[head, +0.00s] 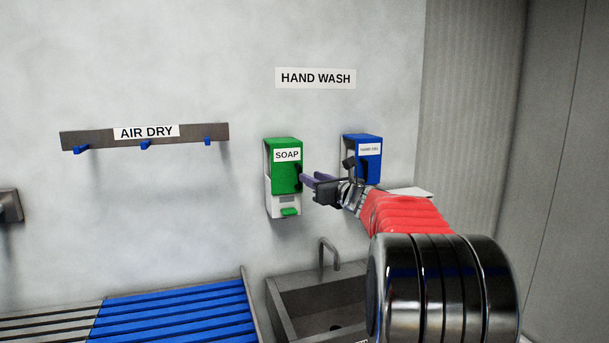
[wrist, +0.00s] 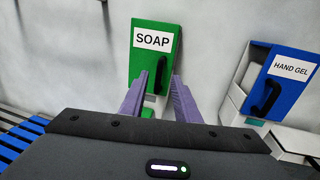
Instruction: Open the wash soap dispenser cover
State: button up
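The green soap dispenser cover (head: 286,171) is on the wall above the sink, with a white SOAP label and a white lower body (head: 281,203). The cover looks closed. In the wrist view the cover (wrist: 144,58) has a dark upright handle (wrist: 162,74) on its right side. My gripper (head: 304,178) is at the right side of the cover in the head view. In the wrist view its two purple fingers (wrist: 154,95) are apart, one on each side of the handle's lower part. I cannot tell whether they touch it.
A blue hand gel dispenser (head: 365,150) hangs to the right, close behind my arm; it also shows in the wrist view (wrist: 286,90). A metal sink (head: 290,302) with a tap (head: 327,250) is below. A hook rail (head: 100,138) and blue slats (head: 175,312) lie left.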

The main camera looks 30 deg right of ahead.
aim_at(285, 166)
jog(key=w, duration=0.6)
jog(key=shift+d, duration=0.2)
jog(key=shift+w, duration=0.1)
jog(key=shift+c, duration=0.4)
grip_shut()
